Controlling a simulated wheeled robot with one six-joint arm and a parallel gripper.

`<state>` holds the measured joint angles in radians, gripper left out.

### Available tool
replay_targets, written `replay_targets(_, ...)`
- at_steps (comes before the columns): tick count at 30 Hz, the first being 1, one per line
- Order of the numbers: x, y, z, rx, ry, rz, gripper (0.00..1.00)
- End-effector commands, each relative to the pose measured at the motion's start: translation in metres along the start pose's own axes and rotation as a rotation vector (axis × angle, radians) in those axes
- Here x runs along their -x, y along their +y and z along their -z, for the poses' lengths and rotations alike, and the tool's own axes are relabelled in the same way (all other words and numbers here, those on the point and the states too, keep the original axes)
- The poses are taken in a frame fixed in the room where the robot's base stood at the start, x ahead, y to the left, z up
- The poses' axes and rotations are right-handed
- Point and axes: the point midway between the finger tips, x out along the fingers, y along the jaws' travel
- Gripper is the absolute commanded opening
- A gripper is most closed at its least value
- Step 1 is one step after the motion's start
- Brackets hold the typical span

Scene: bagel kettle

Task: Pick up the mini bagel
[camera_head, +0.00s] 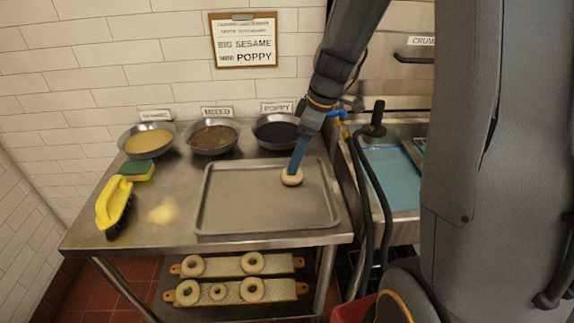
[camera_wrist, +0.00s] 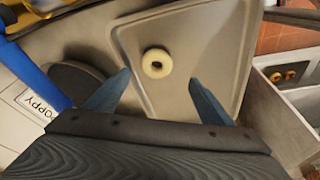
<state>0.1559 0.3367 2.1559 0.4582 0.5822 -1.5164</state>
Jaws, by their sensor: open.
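A small pale bagel with a hole (camera_head: 292,178) lies on a grey metal tray (camera_head: 225,205), near the tray's back right. In the wrist view the same bagel (camera_wrist: 157,63) lies flat on the tray (camera_wrist: 190,28), near its edge. My gripper (camera_head: 296,165) points down over the bagel in the head view and overlaps part of it. In the wrist view my gripper (camera_wrist: 160,77) is open, with its two blue fingers spread wide. The bagel shows between and a little beyond the fingertips. Nothing is held, and I cannot tell the exact gap to the bagel.
Bowls of sesame (camera_head: 149,141), mixed (camera_head: 212,138) and poppy (camera_head: 276,132) stand behind the tray. Boards (camera_head: 222,267) with more bagels sit below. A water basin (camera_head: 390,180) is right.

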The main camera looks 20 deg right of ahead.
Motion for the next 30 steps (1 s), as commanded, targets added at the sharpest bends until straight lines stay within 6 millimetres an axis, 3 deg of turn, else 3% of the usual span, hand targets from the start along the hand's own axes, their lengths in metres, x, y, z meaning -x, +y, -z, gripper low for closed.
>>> replay_targets(14, -0.031, 0.001, -0.003, -0.006, -0.001, 0.001, 0.75)
replay_targets(24, -0.07, 0.001, -0.006, -0.003, -0.001, 0.002, 0.75)
replay_targets(30, -0.078, 0.001, -0.005, -0.002, -0.001, 0.0, 0.75)
